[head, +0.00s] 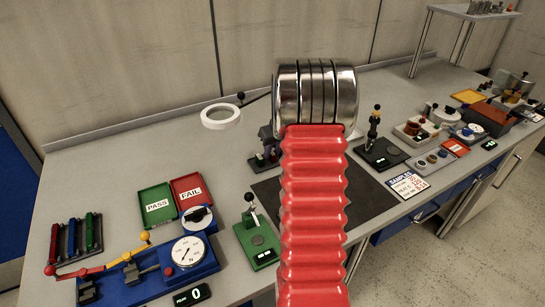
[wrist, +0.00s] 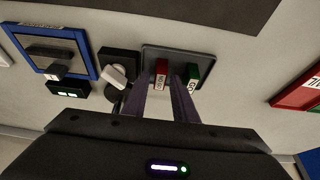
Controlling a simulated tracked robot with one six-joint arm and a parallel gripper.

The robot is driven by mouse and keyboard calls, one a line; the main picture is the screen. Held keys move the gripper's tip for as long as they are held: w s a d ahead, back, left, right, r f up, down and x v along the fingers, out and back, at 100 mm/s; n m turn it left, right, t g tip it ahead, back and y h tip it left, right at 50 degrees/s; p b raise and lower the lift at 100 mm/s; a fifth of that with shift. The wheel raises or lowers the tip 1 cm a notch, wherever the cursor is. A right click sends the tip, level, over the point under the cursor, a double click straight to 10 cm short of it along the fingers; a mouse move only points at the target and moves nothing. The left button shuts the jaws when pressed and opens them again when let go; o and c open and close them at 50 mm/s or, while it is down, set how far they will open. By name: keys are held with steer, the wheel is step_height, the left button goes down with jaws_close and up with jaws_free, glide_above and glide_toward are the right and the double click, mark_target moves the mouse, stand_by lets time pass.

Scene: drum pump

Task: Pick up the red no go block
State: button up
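In the wrist view, the red block (wrist: 161,69) stands on a dark grey tray (wrist: 205,58), with a white label on its near face. A green block (wrist: 193,73), also labelled, is just to its right on the same tray. My gripper (wrist: 166,84) has its two dark fingers apart, reaching toward the tray. The red block shows between the fingertips, closer to the left finger. I cannot tell whether either finger touches it. In the head view, my red-sleeved arm fills the middle, and my gripper and the red block are hidden.
In the wrist view, a blue-framed device (wrist: 53,52) and a white knob (wrist: 115,76) sit left of the tray; a red tray (wrist: 303,88) lies right. In the head view, PASS (head: 157,205) and FAIL (head: 189,192) trays and a green-based gauge (head: 257,240) stand left of my arm.

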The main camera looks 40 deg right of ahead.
jaws_close()
steer(key=shift+r, duration=0.1)
step_height(320, 180, up, 10)
stand_by(0.7)
stand_by(0.6)
step_height(320, 180, up, 3)
steer(key=shift+f, duration=0.1)
stand_by(0.5)
steer(key=shift+s, duration=0.15)
